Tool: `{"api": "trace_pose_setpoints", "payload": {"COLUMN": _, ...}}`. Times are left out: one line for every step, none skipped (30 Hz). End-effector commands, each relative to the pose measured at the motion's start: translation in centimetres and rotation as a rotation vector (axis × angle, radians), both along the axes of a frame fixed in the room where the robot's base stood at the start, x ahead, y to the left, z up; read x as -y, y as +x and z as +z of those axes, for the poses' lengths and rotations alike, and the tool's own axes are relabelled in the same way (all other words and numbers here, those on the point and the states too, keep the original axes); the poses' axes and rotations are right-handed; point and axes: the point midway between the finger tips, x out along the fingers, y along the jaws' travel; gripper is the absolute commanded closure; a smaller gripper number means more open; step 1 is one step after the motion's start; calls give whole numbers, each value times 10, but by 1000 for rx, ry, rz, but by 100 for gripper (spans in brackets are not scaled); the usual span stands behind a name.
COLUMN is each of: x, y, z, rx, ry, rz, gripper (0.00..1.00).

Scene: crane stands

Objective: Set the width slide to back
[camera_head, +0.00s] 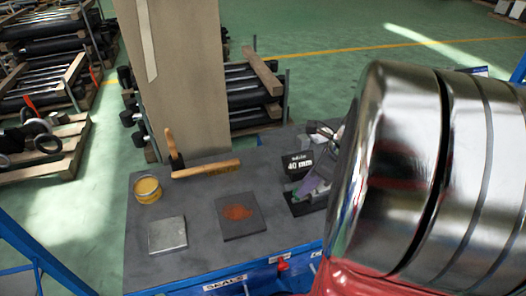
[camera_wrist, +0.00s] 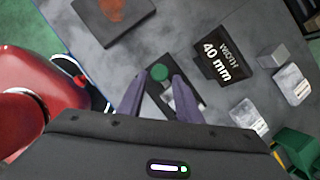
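A black sign (camera_wrist: 217,59) reading WIDTH 40 mm stands on the grey table, right of my fingers in the wrist view. It also shows in the head view (camera_head: 298,163). A dark base with a round green knob (camera_wrist: 160,73) and a small silver part lies beside the sign; it looks like the width slide. My gripper (camera_wrist: 159,80) is open, with its two purple-grey fingers apart and the knob showing between their tips. I cannot tell whether they touch it. In the head view my purple finger (camera_head: 314,186) shows over the base, and my arm hides much there.
A dark plate with a rusty patch (camera_head: 239,216), a grey metal block (camera_head: 167,235), a yellow tin (camera_head: 147,189) and a wooden-handled hammer (camera_head: 206,169) lie on the table (camera_head: 203,262). Small grey blocks (camera_wrist: 291,83) and a green object (camera_wrist: 296,148) are right of the sign.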

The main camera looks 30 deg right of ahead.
Motion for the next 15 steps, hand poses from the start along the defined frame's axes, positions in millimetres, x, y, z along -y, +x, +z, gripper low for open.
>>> {"api": "trace_pose_setpoints", "payload": {"x": -2, "y": 2, "z": -7, "rx": -2, "ry": 4, "rz": 2, "gripper": 68}}
{"api": "trace_pose_setpoints", "payload": {"x": -3, "y": 4, "z": -10, "rx": -2, "ry": 3, "rz": 0, "gripper": 68}}
{"api": "trace_pose_setpoints", "payload": {"x": -3, "y": 5, "z": -14, "rx": -1, "ry": 2, "rz": 1, "gripper": 68}}
{"api": "trace_pose_setpoints", "payload": {"x": -4, "y": 6, "z": -17, "rx": -1, "ry": 2, "rz": 1, "gripper": 68}}
{"api": "trace_pose_setpoints", "payload": {"x": -4, "y": 7, "z": -19, "rx": -1, "ry": 2, "rz": 1, "gripper": 68}}
{"api": "trace_pose_setpoints", "payload": {"x": -4, "y": 8, "z": -21, "rx": -1, "ry": 2, "rz": 1, "gripper": 68}}
{"api": "trace_pose_setpoints", "payload": {"x": -5, "y": 8, "z": -23, "rx": -1, "ry": 2, "rz": 1, "gripper": 68}}
{"api": "trace_pose_setpoints", "payload": {"x": -5, "y": 8, "z": -24, "rx": -1, "ry": 2, "rz": 1, "gripper": 68}}
{"api": "trace_pose_setpoints", "payload": {"x": -5, "y": 9, "z": -24, "rx": -1, "ry": 2, "rz": 1, "gripper": 68}}
{"api": "trace_pose_setpoints", "payload": {"x": -5, "y": 9, "z": -25, "rx": 0, "ry": 1, "rz": 0, "gripper": 68}}
{"api": "trace_pose_setpoints", "payload": {"x": -5, "y": 9, "z": -25, "rx": 0, "ry": 1, "rz": 0, "gripper": 68}}
{"api": "trace_pose_setpoints", "payload": {"x": -5, "y": 9, "z": -25, "rx": 0, "ry": 1, "rz": 0, "gripper": 68}}
{"api": "trace_pose_setpoints", "payload": {"x": -5, "y": 9, "z": -25, "rx": 0, "ry": 1, "rz": 0, "gripper": 68}}
{"api": "trace_pose_setpoints", "payload": {"x": -5, "y": 9, "z": -25, "rx": 0, "ry": 0, "rz": 0, "gripper": 68}}
{"api": "trace_pose_setpoints", "payload": {"x": -5, "y": 9, "z": -25, "rx": 0, "ry": 0, "rz": 0, "gripper": 68}}
